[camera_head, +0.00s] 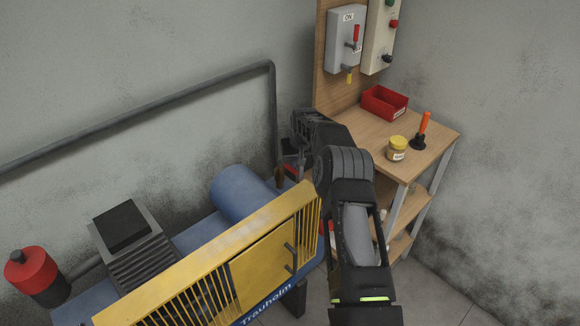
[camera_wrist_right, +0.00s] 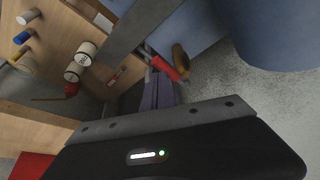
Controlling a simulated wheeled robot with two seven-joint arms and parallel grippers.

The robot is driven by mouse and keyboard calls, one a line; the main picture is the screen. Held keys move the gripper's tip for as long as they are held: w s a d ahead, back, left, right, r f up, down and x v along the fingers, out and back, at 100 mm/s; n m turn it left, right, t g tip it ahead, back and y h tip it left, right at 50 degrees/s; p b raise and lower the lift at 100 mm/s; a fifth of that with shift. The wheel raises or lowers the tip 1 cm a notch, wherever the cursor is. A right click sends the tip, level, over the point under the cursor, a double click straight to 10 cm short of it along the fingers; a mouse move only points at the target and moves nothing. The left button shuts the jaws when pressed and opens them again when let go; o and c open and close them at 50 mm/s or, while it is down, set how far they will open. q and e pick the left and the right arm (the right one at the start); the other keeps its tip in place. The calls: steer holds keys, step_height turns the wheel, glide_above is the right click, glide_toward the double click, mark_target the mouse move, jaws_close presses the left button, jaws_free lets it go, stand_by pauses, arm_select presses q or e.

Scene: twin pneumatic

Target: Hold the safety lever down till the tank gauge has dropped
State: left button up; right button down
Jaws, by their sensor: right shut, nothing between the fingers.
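The blue tank (camera_head: 240,192) of the compressor lies behind a yellow guard. A brass fitting (camera_head: 280,174) stands at its right end and also shows in the right wrist view (camera_wrist_right: 181,58). Beside it in the wrist view is a red lever (camera_wrist_right: 164,68), angled. My right gripper (camera_head: 290,156) is shut and empty at the tank's right end. Its fingers (camera_wrist_right: 155,88) in the wrist view end close to the red lever; I cannot tell whether they touch it. I cannot make out the tank gauge. My left gripper is not in view.
The yellow guard (camera_head: 262,262) stands in front of the tank. A wooden bench (camera_head: 428,142) at right holds a red bin (camera_head: 384,102), a jar (camera_head: 397,148) and an orange-handled tool (camera_head: 422,131). A grey pipe (camera_head: 150,115) runs along the wall.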

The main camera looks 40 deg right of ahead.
mark_target(296, 171)
steer(key=shift+f, duration=0.15)
steer(key=shift+f+b, duration=1.55)
steer(key=shift+f, duration=0.15)
stand_by(6.2)
